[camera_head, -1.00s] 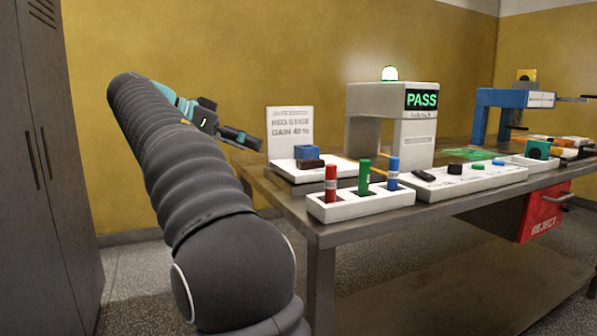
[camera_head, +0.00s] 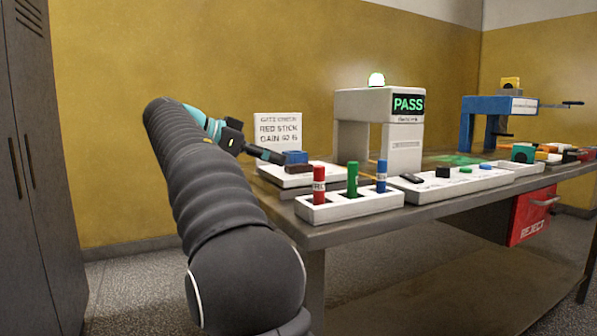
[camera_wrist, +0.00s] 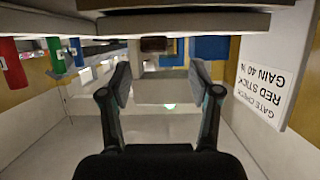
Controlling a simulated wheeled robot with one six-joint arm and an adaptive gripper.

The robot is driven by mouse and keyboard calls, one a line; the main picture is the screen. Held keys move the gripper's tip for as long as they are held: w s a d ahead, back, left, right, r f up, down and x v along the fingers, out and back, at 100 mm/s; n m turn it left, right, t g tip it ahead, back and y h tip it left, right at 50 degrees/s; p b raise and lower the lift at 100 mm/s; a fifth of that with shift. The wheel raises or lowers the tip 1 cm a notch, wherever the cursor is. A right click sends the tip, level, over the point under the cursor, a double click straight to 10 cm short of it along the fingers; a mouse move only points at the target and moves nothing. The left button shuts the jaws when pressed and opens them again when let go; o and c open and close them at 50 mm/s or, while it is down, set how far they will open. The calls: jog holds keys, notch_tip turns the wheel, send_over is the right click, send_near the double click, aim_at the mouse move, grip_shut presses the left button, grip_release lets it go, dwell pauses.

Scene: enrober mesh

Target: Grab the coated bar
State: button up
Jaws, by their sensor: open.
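A dark brown bar (camera_head: 299,169), which looks like the coated bar, lies on a white plate (camera_head: 285,181) at the near left end of the table. A small brown block (camera_wrist: 153,45) shows beyond the fingertips, probably the same bar.
A sign (camera_head: 278,130) stands behind the plate. A white holder (camera_head: 345,206) with red, green and blue sticks stands in front. A white PASS gate (camera_head: 402,150) with a green lamp is to the right. A blue machine (camera_head: 467,120) stands farther right. A red REJECT bin (camera_head: 530,215) hangs below the table.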

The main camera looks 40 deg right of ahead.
aim_at(293, 165)
jog(key=x, duration=0.3)
jog(key=b+x, duration=0.1)
jog(key=x, duration=0.1)
jog(key=shift+s+a, duration=0.15)
jog(key=shift+s, duration=0.2)
jog(key=c, duration=1)
